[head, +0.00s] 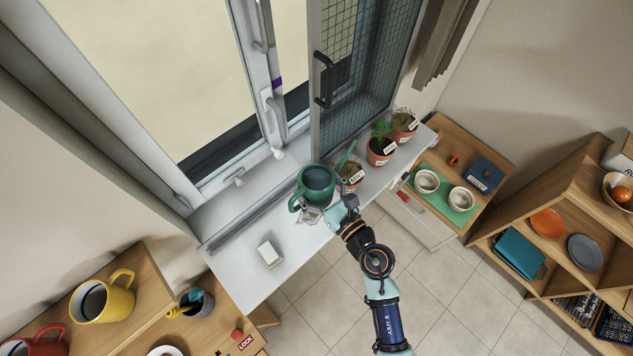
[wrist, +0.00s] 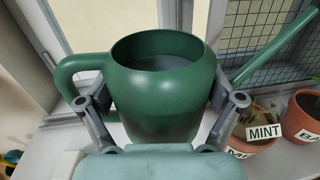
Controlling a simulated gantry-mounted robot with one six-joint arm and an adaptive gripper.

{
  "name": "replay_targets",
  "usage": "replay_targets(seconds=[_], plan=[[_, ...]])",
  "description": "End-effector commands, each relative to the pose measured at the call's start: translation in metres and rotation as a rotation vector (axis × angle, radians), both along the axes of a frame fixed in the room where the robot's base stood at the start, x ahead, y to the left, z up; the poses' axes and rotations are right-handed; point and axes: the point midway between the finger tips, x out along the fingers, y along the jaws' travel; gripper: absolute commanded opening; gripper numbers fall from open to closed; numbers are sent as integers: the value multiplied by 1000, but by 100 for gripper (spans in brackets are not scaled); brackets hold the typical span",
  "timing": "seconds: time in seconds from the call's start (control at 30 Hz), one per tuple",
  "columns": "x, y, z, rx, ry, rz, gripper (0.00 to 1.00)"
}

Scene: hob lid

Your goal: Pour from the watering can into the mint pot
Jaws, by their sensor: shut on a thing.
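The green watering can (head: 318,180) is at the windowsill, with its handle on the left and its spout pointing right. My gripper (head: 327,207) is shut on its body; in the wrist view the fingers (wrist: 163,100) grip both sides of the can (wrist: 160,85). The can looks upright, with a grey surface inside. I cannot tell whether its base touches the sill. The mint pot (head: 350,177) is a terracotta pot just right of the can, with a MINT label, partly hidden in the wrist view (wrist: 250,147). The spout tip is above and beyond this pot.
More potted plants (head: 381,150) stand farther right along the white sill (head: 232,240). A white block (head: 270,253) lies on the sill at left. The meshed window sash (head: 355,90) stands open close behind the spout. A drawer unit with two white cups (head: 427,181) is at right.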

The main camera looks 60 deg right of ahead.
Motion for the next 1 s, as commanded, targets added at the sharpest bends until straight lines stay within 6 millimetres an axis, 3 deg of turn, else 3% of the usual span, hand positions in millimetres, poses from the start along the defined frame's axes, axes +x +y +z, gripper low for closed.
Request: replay_targets(seconds=[1.0], plan=[[1,3,-12,59,-16,0,33]])
